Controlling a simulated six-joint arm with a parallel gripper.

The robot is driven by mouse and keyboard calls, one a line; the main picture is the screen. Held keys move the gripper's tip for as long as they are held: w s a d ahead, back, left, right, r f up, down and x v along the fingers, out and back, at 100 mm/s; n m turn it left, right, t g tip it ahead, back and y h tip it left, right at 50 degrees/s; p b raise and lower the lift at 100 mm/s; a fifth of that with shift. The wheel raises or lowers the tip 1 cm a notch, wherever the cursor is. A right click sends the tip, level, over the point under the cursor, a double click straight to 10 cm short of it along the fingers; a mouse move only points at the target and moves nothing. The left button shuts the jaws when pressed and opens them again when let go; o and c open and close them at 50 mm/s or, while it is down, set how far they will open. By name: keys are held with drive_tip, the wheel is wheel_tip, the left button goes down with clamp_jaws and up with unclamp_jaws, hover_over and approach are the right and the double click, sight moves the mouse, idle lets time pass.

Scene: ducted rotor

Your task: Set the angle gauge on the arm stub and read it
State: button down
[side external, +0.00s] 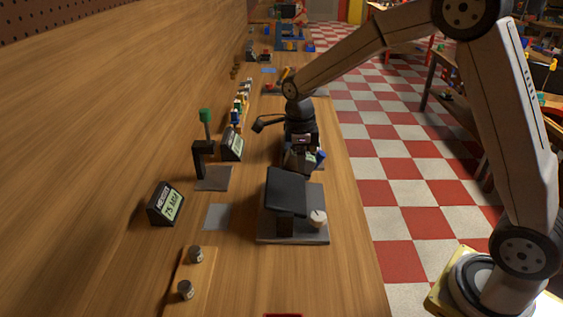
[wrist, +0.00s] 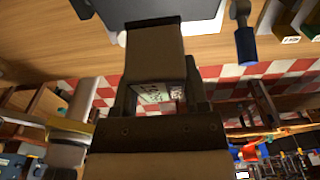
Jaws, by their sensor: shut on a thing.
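In the side view my gripper (side external: 300,150) points down above the bench, just behind the arm stub (side external: 286,190). It is shut on a small boxy thing with a pale screen, which looks like the angle gauge (side external: 300,160). In the wrist view the gauge (wrist: 155,50) is a brown block between the fingers of my gripper (wrist: 158,85); part of a pale display with dark marks shows below it. The arm stub is a dark, tilted slab on a post, fixed to a grey plate. The gauge appears apart from the slab; the exact gap cannot be told.
A white knob (side external: 318,218) stands on the plate. Left are a tilted readout (side external: 167,204), another readout (side external: 232,144), a black stand with a green-topped tool (side external: 203,155) and two small grey cylinders (side external: 195,254). A blue-handled thing (wrist: 245,45) is near the gripper.

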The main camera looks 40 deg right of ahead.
sight(290, 150)
drive_tip(key=shift+f, duration=0.15)
drive_tip(key=shift+w+a+f, duration=0.25)
drive_tip(key=shift+f, duration=0.7)
drive_tip(key=shift+w+a+f, duration=0.25)
drive_tip(key=shift+f, duration=0.75)
drive_tip(key=shift+w+a+f, duration=0.25)
drive_tip(key=shift+f, duration=0.7)
drive_tip(key=shift+f, duration=0.15)
unclamp_jaws()
drive_tip(key=shift+w+a+r, duration=0.1)
drive_tip(key=shift+r, duration=1.85)
drive_tip(key=shift+w+a+r, duration=0.1)
drive_tip(key=shift+r, duration=1.85)
drive_tip(key=shift+s, duration=0.1)
